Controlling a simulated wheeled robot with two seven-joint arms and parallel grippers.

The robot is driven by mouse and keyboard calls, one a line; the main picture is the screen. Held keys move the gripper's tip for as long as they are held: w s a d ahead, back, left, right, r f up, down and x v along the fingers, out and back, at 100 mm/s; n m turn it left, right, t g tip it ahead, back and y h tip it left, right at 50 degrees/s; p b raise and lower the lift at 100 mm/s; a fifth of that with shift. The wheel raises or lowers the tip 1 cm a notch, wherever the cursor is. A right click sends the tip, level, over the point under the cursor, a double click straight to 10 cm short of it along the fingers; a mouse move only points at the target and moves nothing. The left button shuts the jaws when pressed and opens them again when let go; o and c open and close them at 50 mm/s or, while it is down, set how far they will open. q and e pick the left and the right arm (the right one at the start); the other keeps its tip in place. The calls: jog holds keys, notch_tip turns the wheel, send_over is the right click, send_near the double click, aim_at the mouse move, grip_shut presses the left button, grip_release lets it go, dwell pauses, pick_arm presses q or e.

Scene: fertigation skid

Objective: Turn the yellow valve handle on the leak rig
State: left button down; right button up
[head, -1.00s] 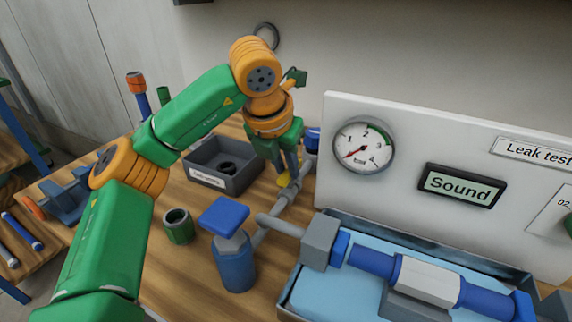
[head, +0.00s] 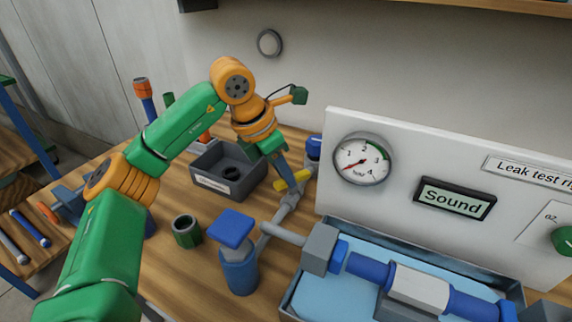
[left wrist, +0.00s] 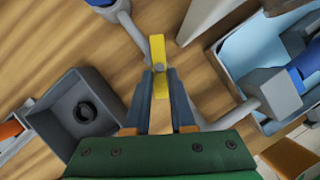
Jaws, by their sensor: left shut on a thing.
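The yellow valve handle (head: 298,178) sits on the grey pipe (head: 274,229) of the leak rig, left of the white panel. My left gripper (head: 287,180) reaches down to it from the upper left. In the left wrist view the handle (left wrist: 157,47) is a flat yellow bar, and the fingers of my left gripper (left wrist: 159,76) are closed on either side of it. The bar lies at a slant to the pipe (left wrist: 136,35), neither along it nor square across it. Part of the bar is hidden between the fingers. My right gripper is not in view.
The white panel (head: 450,145) carries a gauge (head: 362,160), needle at lower left, and a display (head: 455,198) reading "Sound". A blue-lined tray (head: 320,285) is in front.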

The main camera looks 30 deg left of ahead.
pick_arm(q)
jog(key=shift+w+a+r+m+g+h+p, duration=0.2)
jog(key=shift+m+g+h+p, duration=0.3)
jog(key=shift+m+p, duration=1.4)
jog(key=shift+w+a+f+m+g+h+p, duration=0.15)
jog(key=shift+w+m+g+h+p, duration=0.4)
jog(key=shift+m+p, duration=1.3)
jog(key=shift+w+a+r+m+g+h+p, duration=0.15)
jog(key=shift+m+g+p, duration=0.6)
jog(key=shift+m+p, duration=1.1)
jog(key=shift+s+f+m, duration=0.1)
jog(key=shift+f+m, duration=0.05)
jog(key=shift+m, duration=0.15)
jog(key=c, duration=0.8)
grip_release()
jog(key=shift+o, duration=0.2)
jog(key=v, duration=0.7)
